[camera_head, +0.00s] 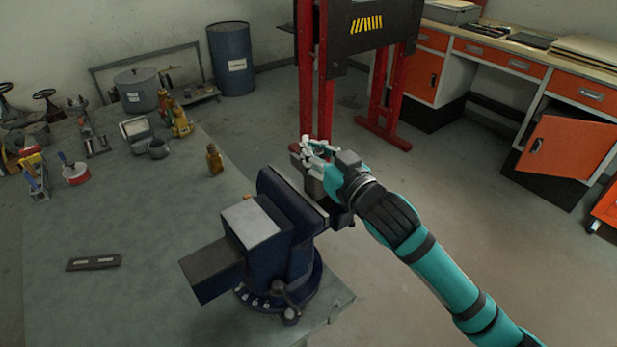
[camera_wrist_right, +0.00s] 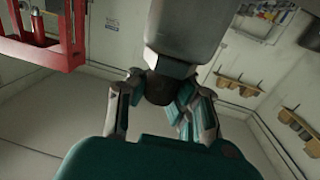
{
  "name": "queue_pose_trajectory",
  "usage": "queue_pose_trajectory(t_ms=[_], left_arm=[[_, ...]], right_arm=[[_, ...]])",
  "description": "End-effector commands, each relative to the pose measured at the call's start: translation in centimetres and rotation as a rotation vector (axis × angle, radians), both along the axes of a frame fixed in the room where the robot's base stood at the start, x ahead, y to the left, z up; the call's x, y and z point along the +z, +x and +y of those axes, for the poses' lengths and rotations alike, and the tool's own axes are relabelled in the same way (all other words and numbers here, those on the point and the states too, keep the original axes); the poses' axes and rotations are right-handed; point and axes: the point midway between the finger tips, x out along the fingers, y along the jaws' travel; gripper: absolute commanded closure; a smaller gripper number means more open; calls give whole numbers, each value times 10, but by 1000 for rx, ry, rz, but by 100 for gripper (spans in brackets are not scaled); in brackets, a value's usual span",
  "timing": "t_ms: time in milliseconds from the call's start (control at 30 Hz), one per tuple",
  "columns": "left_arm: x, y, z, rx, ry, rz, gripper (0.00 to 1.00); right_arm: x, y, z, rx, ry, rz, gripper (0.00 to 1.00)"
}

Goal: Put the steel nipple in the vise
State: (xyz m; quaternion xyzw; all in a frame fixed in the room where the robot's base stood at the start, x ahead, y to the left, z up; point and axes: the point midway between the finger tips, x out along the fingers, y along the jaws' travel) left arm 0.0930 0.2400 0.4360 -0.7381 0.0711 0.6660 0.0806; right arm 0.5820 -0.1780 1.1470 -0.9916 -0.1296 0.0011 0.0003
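The blue vise (camera_head: 272,235) is mounted at the right front corner of the workbench, its jaws toward the right. My right gripper (camera_head: 316,149) is just beyond the vise's far right side, above jaw level. In the right wrist view its fingers (camera_wrist_right: 160,92) close around the dark narrow end of a grey cylindrical piece, which looks like the steel nipple (camera_wrist_right: 186,35). In the head view the nipple is mostly hidden by the hand and vise, and I cannot tell whether it touches the jaws. My left gripper is out of view.
The workbench (camera_head: 150,215) has a small brown bottle (camera_head: 214,159) and a flat dark plate (camera_head: 94,262); several tools and pots crowd its far left. A red press frame (camera_head: 318,95) stands behind. Orange cabinets (camera_head: 573,150) line the right, with open floor between.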

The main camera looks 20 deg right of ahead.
Motion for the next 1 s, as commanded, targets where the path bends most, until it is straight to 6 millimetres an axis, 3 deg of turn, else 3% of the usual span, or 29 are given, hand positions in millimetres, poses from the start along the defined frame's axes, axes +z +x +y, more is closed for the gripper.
queue_pose_trajectory(t_ms=[100,233,500,633,867,1000], left_arm=[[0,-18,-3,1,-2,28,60],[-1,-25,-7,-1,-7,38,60],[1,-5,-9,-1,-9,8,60],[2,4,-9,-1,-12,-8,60],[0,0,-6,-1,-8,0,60],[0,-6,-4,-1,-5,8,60]], right_arm=[[-13,0,0,0,0,-4,100],[-24,0,0,1,0,-3,100],[-54,-1,0,1,0,-5,100],[-55,0,0,1,0,-7,100],[-58,0,0,1,1,-6,100],[-59,0,0,1,0,-2,80]])
